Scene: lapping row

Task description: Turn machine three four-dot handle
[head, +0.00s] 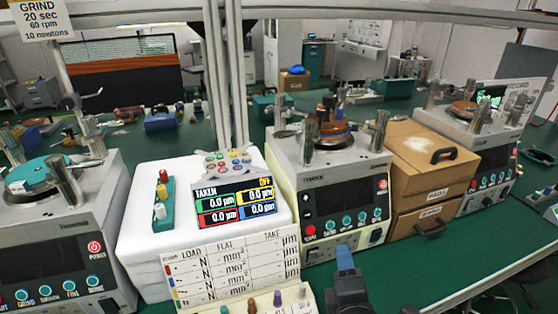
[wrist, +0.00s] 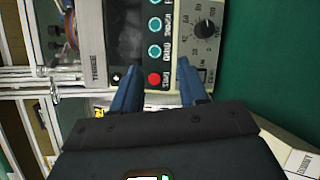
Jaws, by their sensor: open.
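Machine three (head: 325,165), a grey box labelled "THREE", stands right of centre in the head view. It has a dark screen, a red button, several teal buttons and a dark dial on its front. A brown plate (head: 335,137) with weights and metal posts sits on top. In the wrist view its front panel shows sideways, with the red button (wrist: 154,79) and the numbered dial (wrist: 205,28). I cannot make out a handle marked with four dots. My gripper (wrist: 158,80) is open and empty, its blue fingers pointing at the panel. It also shows low in the head view (head: 345,258).
A white block (head: 135,235) with a readout display (head: 236,203) and a load chart (head: 235,262) stands left of machine three. Cardboard boxes (head: 422,165) stand to its right, then another machine (head: 490,165). Another machine (head: 60,250) is at far left. Green bench (head: 420,262) is clear at front right.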

